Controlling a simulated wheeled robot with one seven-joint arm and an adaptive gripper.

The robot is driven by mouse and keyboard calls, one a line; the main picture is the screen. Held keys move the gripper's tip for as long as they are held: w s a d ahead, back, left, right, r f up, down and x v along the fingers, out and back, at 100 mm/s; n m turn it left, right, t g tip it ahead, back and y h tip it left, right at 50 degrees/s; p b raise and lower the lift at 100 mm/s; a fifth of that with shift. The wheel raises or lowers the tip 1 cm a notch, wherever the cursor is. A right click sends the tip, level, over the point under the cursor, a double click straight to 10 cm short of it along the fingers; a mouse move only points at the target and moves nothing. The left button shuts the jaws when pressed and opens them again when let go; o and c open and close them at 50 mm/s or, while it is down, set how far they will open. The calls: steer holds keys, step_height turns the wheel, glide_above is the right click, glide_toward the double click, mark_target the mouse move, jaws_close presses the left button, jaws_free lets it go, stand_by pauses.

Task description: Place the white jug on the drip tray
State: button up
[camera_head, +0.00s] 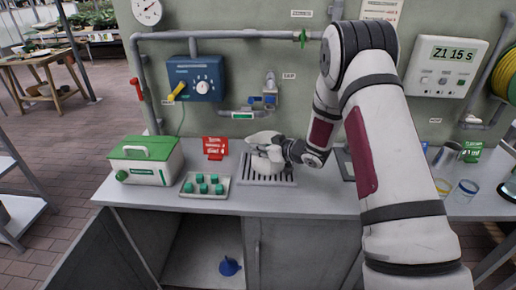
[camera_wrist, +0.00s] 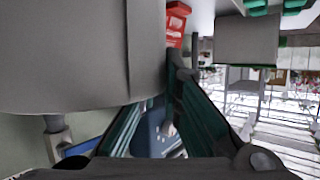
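The white jug (camera_head: 262,162) is at the drip tray (camera_head: 268,181), a grey slotted grate set on the counter. It looks upright over the slots; I cannot tell whether its base touches them. My gripper (camera_head: 281,149) is at the jug's right side, reaching in from the right. In the wrist view the jug (camera_wrist: 70,50) fills the upper left as a large pale grey surface. My gripper's green-padded fingers (camera_wrist: 174,72) converge beside it, with a gap between them nearer the palm. Their tips are partly hidden, so a hold on the jug is not clear.
A tap (camera_head: 270,90) is on the wall above. Cups (camera_head: 466,190) stand at right. A blue funnel (camera_head: 229,266) lies below the counter.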

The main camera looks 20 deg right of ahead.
steer(key=shift+o, duration=1.3)
